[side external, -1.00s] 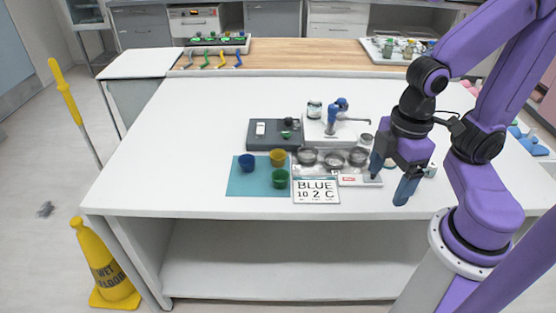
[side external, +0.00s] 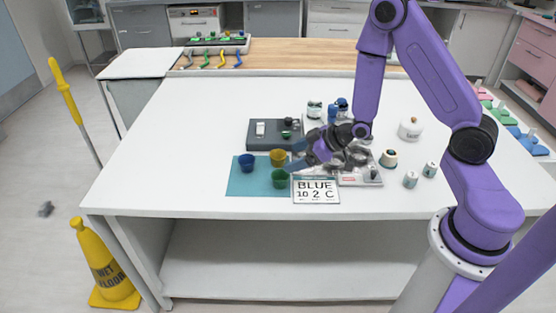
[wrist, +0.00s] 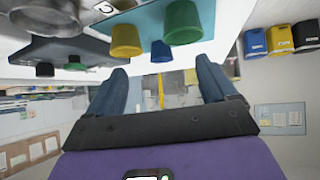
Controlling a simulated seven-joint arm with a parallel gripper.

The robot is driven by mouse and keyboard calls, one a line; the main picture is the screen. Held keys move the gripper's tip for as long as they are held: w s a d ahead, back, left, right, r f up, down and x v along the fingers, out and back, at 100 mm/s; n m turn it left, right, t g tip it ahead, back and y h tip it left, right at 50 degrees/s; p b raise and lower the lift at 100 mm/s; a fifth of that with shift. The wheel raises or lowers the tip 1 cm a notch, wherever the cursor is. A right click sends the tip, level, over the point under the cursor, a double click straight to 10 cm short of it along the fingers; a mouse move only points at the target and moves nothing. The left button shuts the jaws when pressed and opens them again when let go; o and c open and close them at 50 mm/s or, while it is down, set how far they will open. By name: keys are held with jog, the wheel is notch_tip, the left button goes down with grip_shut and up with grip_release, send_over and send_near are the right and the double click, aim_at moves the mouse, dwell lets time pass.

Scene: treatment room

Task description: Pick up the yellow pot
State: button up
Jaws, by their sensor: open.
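The yellow pot (side external: 278,155) stands upright on the teal mat (side external: 240,183), between the blue pot (side external: 246,162) and my gripper. The green pot (side external: 279,179) stands in front of it. My gripper (side external: 296,154) is just right of the yellow pot, open and empty, with its fingers pointing left toward it. In the wrist view, which looks upside down, the yellow pot (wrist: 127,40) is above my left finger, apart from it. The blue pot (wrist: 160,52) and green pot (wrist: 183,22) show above the gap between my fingers (wrist: 160,76).
A sign reading BLUE 10 2 C (side external: 316,191) lies at the mat's right. Metal bowls and a blue-topped device stand partly hidden behind my gripper. White containers (side external: 389,159) stand to the right. The table's left is clear.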

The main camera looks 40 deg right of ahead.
aim_at(284, 159)
jog(key=d, duration=0.1)
jog(key=d+f+m+t, duration=0.1)
jog(key=d, duration=0.1)
jog(key=w+d+t, duration=0.1)
jog(key=shift+d+f+m, duration=0.25)
jog(key=shift+m, duration=0.15)
jog(key=shift+x, duration=3.85)
jog(key=shift+r, duration=0.25)
jog(key=shift+d, duration=0.1)
jog(key=c, duration=1.1)
